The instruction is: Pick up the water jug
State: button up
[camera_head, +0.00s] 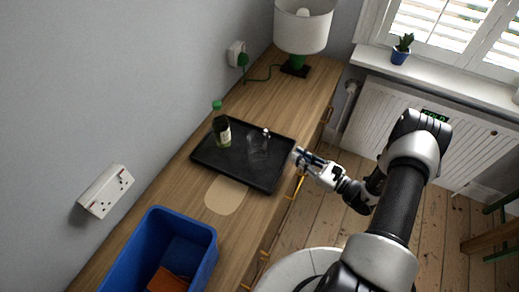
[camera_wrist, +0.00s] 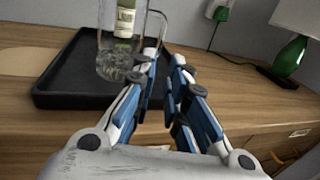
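The water jug (camera_head: 257,150) is clear glass and stands upright on a black tray (camera_head: 207,157). In the wrist view the jug (camera_wrist: 119,66) is at the upper left, with its handle on its right side. My gripper (camera_head: 298,155) is just right of the tray's edge, apart from the jug in the head view. In the wrist view my gripper (camera_wrist: 165,60) is open with a narrow gap between its fingers, and nothing shows held. The left finger overlaps the lower handle in that view; I cannot tell whether it touches.
A green-capped bottle (camera_head: 221,126) stands on the tray behind the jug. A blue crate (camera_head: 205,232) and a beige mat (camera_head: 226,196) lie nearer on the wooden cabinet top. A lamp (camera_head: 303,30) stands at the far end. Bare wood lies between tray and lamp.

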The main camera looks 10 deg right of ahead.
jog(key=b+x, duration=0.2)
jog(key=x, duration=1.2)
jog(key=shift+a+b, duration=0.1)
jog(key=shift+b, duration=0.2)
jog(key=shift+w+a+r, duration=0.1)
jog(key=shift+w+a, duration=0.05)
jog(key=shift+w, duration=0.15)
grip_shut()
jog(key=shift+r, duration=0.15)
